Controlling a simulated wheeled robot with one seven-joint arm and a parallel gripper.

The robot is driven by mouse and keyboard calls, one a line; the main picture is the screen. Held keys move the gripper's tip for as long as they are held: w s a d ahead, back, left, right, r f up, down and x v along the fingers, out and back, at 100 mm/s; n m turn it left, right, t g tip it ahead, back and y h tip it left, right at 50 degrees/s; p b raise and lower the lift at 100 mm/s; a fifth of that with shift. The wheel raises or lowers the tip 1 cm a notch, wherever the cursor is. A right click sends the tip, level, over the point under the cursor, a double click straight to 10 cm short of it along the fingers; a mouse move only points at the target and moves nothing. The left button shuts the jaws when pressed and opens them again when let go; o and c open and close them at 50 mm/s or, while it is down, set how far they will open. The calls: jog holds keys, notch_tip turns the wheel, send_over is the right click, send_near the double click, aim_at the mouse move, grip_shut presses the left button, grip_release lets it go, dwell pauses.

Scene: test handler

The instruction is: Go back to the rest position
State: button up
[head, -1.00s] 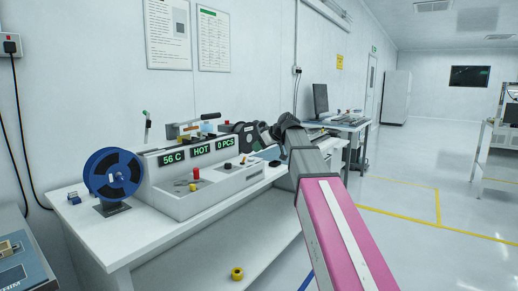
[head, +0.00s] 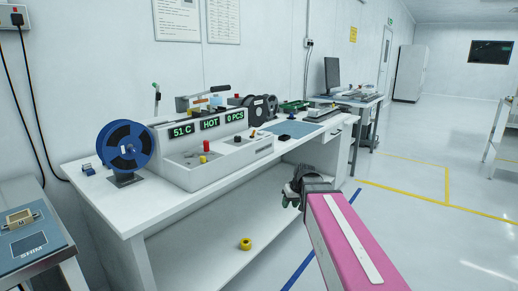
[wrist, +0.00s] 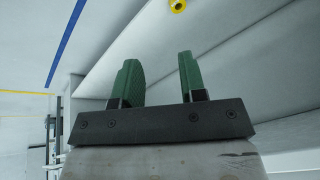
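My gripper (wrist: 158,82) shows in the wrist view with two green finger pads standing apart and nothing between them. In the head view the end of my pink arm, with the gripper (head: 292,192) partly hidden by its own wrist, hangs in front of the white bench's right part, below the tabletop level. The bench (head: 110,215) carries a test handler (head: 200,170) whose displays read 51 C, HOT and 0 PCS. A blue reel (head: 126,147) stands at the bench's left end.
A yellow roll (head: 246,243) lies on the bench's lower shelf. A blue-topped stand (head: 40,250) is at lower left. A desk with a monitor (head: 332,74) stands farther back. Open floor with yellow lines (head: 420,190) lies to the right.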

jog(key=s+d+f+m+g+h, duration=0.1)
jog(key=s+d+f, duration=0.1)
jog(key=s+f, duration=0.5)
jog(key=s+d+f+m+g+h, duration=0.1)
jog(key=s+d+f+m, duration=0.1)
jog(key=s+f, duration=0.5)
jog(key=shift+s+d+f+m+g+h, duration=0.3)
jog(key=shift+d+f+g+h, duration=0.1)
jog(key=shift+d, duration=0.45)
jog(key=shift+o, duration=0.3)
